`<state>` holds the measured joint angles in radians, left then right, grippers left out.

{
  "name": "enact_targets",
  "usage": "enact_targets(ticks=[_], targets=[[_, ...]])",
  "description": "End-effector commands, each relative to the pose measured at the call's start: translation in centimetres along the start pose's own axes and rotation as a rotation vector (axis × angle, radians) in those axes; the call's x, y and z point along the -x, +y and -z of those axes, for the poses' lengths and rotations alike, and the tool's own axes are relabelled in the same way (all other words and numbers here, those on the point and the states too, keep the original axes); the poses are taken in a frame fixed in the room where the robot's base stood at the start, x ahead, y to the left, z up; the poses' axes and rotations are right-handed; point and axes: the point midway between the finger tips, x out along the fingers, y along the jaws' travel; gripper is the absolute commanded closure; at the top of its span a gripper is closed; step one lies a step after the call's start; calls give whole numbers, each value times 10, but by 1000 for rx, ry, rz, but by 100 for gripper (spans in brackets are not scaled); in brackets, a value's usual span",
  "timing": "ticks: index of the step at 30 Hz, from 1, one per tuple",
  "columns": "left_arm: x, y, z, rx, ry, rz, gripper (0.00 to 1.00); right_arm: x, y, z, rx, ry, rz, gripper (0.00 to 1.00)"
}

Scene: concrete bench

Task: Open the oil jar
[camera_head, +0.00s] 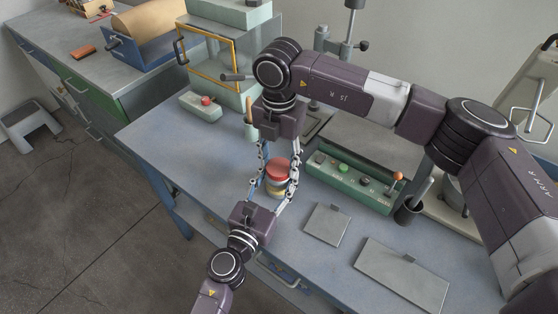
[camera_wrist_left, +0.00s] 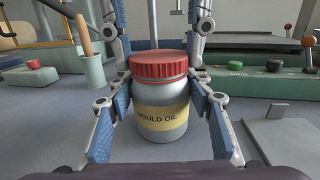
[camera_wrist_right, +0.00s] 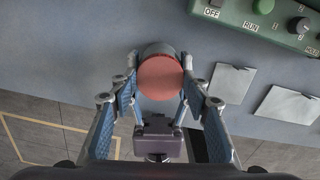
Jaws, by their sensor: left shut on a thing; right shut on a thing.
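The oil jar is a grey jar (camera_wrist_left: 165,92) with a yellow label reading "MOULD OIL" and a ribbed red lid (camera_wrist_left: 158,67). It stands upright on the bench, and the lid sits level on top. In the head view the red lid (camera_head: 278,169) shows between both grippers. My left gripper (camera_head: 277,186) comes in low from the near side and is shut around the jar's body. My right gripper (camera_head: 280,165) reaches down from above and is shut on the lid. The right wrist view shows the round lid top (camera_wrist_right: 160,78) between its fingers.
A green control box (camera_head: 350,180) with knobs and a lever stands right of the jar. Flat grey plates (camera_head: 326,224) lie nearer the front. A small box with a red button (camera_head: 201,106) and a glass-fronted cabinet (camera_head: 210,50) stand at the back left.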

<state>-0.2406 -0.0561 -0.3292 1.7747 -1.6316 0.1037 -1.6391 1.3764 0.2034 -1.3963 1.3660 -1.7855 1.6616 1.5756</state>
Motion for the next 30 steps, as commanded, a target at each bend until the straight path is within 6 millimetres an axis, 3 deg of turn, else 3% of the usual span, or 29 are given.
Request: enact_targets(ticks=[30], targets=[[0, -1, 0, -1, 1, 2, 100, 2, 0, 0, 1689, -3, 0, 86]])
